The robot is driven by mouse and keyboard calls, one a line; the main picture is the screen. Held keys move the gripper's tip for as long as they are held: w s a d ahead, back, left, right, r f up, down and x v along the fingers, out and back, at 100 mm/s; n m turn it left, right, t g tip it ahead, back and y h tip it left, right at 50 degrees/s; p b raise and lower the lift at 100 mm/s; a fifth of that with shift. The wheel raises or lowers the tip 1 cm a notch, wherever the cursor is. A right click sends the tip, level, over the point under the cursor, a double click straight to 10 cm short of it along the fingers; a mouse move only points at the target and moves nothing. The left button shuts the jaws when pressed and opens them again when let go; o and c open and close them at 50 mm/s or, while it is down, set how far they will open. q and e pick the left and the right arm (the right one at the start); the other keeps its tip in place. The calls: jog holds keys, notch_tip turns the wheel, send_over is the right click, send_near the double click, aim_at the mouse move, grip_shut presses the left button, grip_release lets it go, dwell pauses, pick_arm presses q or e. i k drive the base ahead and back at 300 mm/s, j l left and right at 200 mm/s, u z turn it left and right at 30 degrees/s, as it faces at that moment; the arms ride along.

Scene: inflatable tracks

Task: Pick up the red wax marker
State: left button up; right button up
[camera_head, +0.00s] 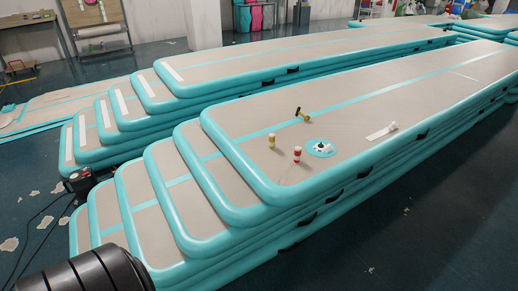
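The red wax marker (297,154) looks like a small upright cylinder with red and pale bands. It stands on the beige top of the nearest stack of inflatable tracks (345,119), near the front end. A similar yellow and pale cylinder (271,141) stands just behind it and to its left, apart from it. Neither of my grippers shows in the head view. Only a dark rounded part, apparently of my own arm, shows at the bottom left, well away from the marker.
Right of the marker lies a round teal patch (321,153) with a dark and white piece on it. A black-and-yellow tool (302,115) lies behind, and a white strip with a roll (381,132) farther right. A black device (79,181) with cables sits at left. Dark floor is open at right.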

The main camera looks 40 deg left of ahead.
aim_at(298, 150)
jog(key=u, duration=1)
